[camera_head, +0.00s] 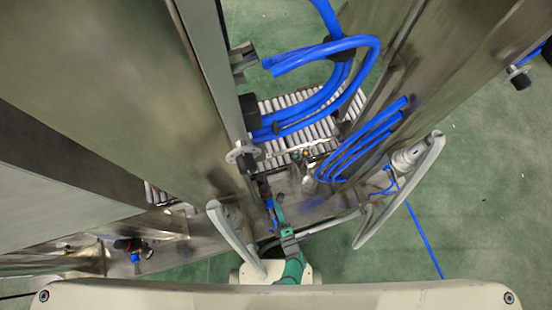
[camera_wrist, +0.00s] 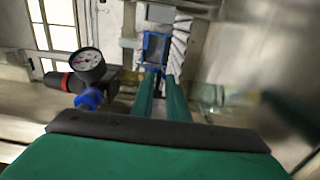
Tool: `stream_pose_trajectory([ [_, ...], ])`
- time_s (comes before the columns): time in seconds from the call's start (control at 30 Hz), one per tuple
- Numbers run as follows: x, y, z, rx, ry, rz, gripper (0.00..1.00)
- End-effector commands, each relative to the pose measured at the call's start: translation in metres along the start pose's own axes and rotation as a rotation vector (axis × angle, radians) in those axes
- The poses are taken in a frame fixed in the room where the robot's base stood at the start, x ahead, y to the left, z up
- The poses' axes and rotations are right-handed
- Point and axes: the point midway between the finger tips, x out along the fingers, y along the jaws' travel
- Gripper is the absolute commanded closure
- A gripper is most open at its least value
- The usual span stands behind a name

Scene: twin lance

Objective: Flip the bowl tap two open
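My green gripper (camera_wrist: 161,76) points forward in the wrist view, its two fingers a narrow gap apart with nothing clearly held between them. In the head view my gripper (camera_head: 272,207) reaches into the gap between the two steel walls. Beyond the fingertips in the wrist view is a small blue part (camera_wrist: 153,48); I cannot tell whether it is the tap's handle or whether the fingers touch it. A round pressure gauge (camera_wrist: 87,65) with a blue fitting (camera_wrist: 90,98) sits to the left of the fingers. No label marks bowl tap two.
Steel walls (camera_head: 130,90) flank the work spot closely in the head view. Blue hoses (camera_head: 365,140) loop at the right above a roller conveyor (camera_head: 298,140). A second red and blue fitting (camera_head: 134,246) is at the lower left. Green floor (camera_head: 480,200) is open at the right.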

Motion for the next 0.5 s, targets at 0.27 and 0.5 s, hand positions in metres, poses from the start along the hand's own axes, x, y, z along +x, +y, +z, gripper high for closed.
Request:
stream_pose_trajectory([
  [0.27, -0.051, -0.001, 0.0, 0.0, -0.002, -0.003, 0.86],
  [0.5, -0.087, -0.001, 0.0, 0.002, -0.001, -0.003, 0.86],
])
